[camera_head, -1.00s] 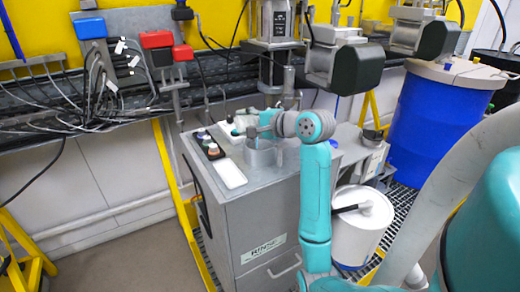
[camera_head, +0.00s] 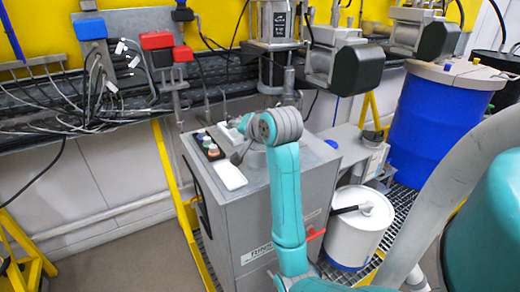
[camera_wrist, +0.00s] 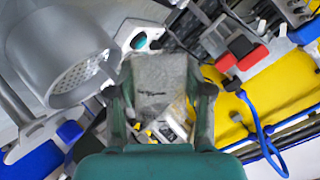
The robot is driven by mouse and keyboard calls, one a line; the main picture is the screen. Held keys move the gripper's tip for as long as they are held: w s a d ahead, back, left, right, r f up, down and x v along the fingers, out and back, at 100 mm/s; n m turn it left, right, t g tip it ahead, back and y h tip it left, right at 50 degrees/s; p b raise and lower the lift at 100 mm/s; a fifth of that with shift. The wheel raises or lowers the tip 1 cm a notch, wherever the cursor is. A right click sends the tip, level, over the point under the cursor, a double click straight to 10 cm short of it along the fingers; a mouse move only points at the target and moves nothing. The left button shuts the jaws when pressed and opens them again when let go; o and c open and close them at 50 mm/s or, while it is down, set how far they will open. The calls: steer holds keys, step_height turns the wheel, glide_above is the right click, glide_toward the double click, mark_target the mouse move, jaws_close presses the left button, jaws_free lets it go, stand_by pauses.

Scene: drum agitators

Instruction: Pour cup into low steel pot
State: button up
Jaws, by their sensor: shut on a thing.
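A grey cup (camera_wrist: 160,76) is between the two dark fingers of my gripper (camera_wrist: 160,108) in the wrist view, and the gripper is shut on it. A steel pot-like vessel (camera_wrist: 62,48) with a dotted inside face and a long grey arm or handle is at the left of that view, apart from the cup. In the head view my wrist is over the grey cabinet top and hides the cup and most of what stands under it. A small grey piece (camera_head: 237,158) shows just left of my wrist; I cannot tell what it belongs to.
The grey cabinet (camera_head: 232,215) carries a white tray (camera_head: 230,176) and small bottles (camera_head: 209,147) at its left. Agitator motors (camera_head: 343,65) hang behind. A white bucket (camera_head: 358,225) and a blue drum (camera_head: 430,120) stand to the right.

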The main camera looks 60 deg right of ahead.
steer(key=shift+w+a+f+n, duration=0.15)
steer(key=shift+a+f+n, duration=0.05)
steer(key=shift+n, duration=0.2)
steer(key=shift+w+a+r+n+g+h+b, duration=0.3)
steer(key=shift+a+n+g+h, duration=0.1)
steer(key=shift+h, duration=0.2)
steer(key=shift+w+a, duration=0.15)
steer(key=shift+a, duration=0.05)
steer(key=f+n, duration=0.1)
steer(key=w+a+f+n+h, duration=0.1)
steer(key=f, duration=0.1)
steer(key=a+f+g+h+b, duration=0.1)
steer(key=shift+w+f+n, duration=0.15)
steer(key=shift+f+n, duration=0.05)
steer(key=shift+n, duration=0.2)
steer(key=shift+w+a+f+n+g+h+b, duration=0.1)
steer(key=shift+w+a+n+g+h+b, duration=0.25)
steer(key=shift+n+h, duration=0.2)
